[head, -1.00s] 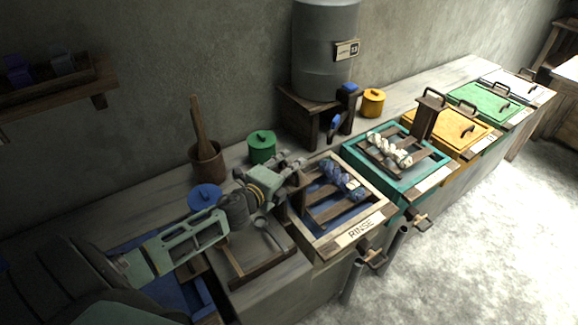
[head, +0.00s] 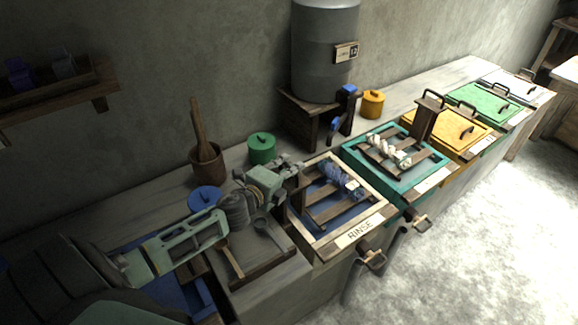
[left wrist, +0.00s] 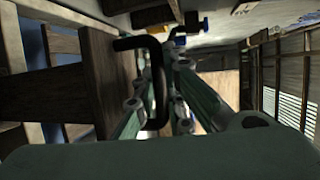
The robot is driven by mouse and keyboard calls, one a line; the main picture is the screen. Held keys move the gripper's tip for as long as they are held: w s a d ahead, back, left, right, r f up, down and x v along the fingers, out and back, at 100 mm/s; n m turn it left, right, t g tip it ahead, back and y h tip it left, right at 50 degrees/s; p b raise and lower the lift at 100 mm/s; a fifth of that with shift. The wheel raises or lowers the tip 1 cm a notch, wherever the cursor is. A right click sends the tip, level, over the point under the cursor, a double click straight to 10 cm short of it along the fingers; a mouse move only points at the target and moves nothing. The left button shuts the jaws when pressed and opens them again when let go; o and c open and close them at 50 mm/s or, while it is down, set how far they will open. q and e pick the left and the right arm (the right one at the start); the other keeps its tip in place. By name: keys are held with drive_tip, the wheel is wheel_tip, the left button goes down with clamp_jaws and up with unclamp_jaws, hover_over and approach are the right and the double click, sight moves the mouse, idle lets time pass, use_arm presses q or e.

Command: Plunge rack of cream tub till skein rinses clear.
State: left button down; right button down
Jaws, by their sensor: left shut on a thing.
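The cream tub (head: 383,207) with a RINSE label stands on the bench in the middle of the head view, with blue liquid inside. Its wooden rack (head: 331,211) lies across the opening and carries a blue skein (head: 342,175) with a pale patch. My left gripper (head: 296,170) is at the tub's left side. In the left wrist view, my left gripper (left wrist: 157,108) is shut on the rack's black handle (left wrist: 157,62), beside a wooden upright (left wrist: 107,85). The fingers partly hide the handle. My right gripper is in neither view.
A teal tub (head: 438,164) with its own rack and a cream skein (head: 388,150) adjoins on the right. Yellow (head: 452,132) and green (head: 486,104) lids lie beyond. A grey barrel (head: 325,50), green pot (head: 262,148) and mortar (head: 206,165) stand behind.

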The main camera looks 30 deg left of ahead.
use_arm(q)
wheel_tip(320, 180, up, 3)
drive_tip(key=shift+f+p, duration=0.1)
drive_tip(key=shift+p, duration=0.55)
drive_tip(key=shift+w, duration=0.1)
drive_tip(key=c, duration=1.9)
unclamp_jaws()
drive_tip(key=shift+o, duration=0.4)
drive_tip(key=shift+s, duration=0.7)
drive_tip(key=s+r, duration=0.2)
drive_tip(key=s, duration=0.8)
drive_tip(key=shift+s, duration=0.3)
